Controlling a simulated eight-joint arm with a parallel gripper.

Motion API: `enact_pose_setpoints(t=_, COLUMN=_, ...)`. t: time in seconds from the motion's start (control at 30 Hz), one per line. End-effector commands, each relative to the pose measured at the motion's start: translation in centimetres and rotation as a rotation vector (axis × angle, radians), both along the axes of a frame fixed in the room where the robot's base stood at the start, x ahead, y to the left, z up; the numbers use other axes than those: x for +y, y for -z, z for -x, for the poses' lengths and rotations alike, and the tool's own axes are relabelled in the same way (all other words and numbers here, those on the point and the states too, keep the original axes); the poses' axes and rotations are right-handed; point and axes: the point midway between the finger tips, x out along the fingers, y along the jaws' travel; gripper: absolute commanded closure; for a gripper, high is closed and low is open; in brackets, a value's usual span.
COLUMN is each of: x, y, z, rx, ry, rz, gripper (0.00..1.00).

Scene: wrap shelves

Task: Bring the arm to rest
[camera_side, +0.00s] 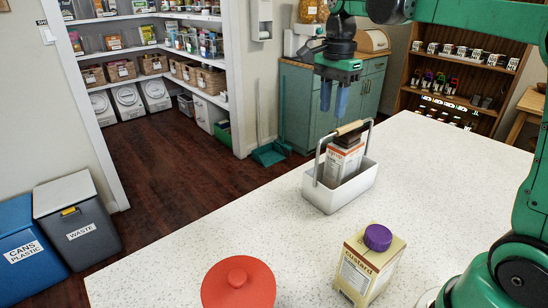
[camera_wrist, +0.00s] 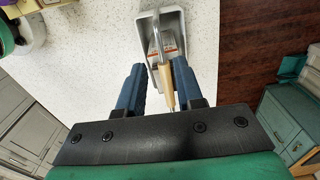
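My gripper (camera_side: 333,108) is open and empty, fingers pointing down, just above the handle of the white caddy in the side view. In the wrist view my gripper (camera_wrist: 158,72) shows its two blue fingers apart, with the wooden handle grip (camera_wrist: 167,88) between them in the picture; I see no contact. The white caddy (camera_side: 347,194) stands upright on the speckled counter (camera_side: 440,190), its handle (camera_side: 350,127) raised. A carton (camera_side: 343,160) with a dark top stands inside it. The caddy (camera_wrist: 180,28) also shows in the wrist view.
A custard carton (camera_side: 367,270) with a purple cap and a red-lidded container (camera_side: 238,284) stand on the near counter. The counter right of the caddy is clear. Beyond are a green cabinet (camera_side: 302,110), a wooden shelf (camera_side: 460,75), pantry shelves and waste bins (camera_side: 78,225).

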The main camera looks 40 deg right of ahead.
Motion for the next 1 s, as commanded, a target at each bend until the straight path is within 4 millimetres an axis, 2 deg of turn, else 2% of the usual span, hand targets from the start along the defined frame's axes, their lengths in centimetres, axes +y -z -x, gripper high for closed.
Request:
enact_pose_setpoints(t=0.37, x=0.0, y=-0.3, z=0.0, rx=-0.002, ry=-0.004, rz=0.0, gripper=0.69)
enact_pose_setpoints(t=0.47, x=0.5, y=-0.2, z=0.3, rx=-0.024, ry=-0.065, rz=0.007, gripper=0.69)
enact_pose_setpoints(t=0.57, x=1.7, y=0.1, z=1.1, rx=-0.085, ry=-0.236, rz=0.03, gripper=0.69)
enact_pose_setpoints(t=0.67, x=3.5, y=1.0, z=2.4, rx=-0.178, ry=-0.503, rz=0.081, gripper=0.69)
enact_pose_setpoints(t=0.8, x=6.0, y=3.1, z=4.6, rx=-0.312, ry=-0.92, rz=0.2, gripper=0.69)
enact_pose_setpoints(t=1.0, x=8.3, y=6.2, z=7.0, rx=-0.436, ry=-1.371, rz=0.394, gripper=0.69)
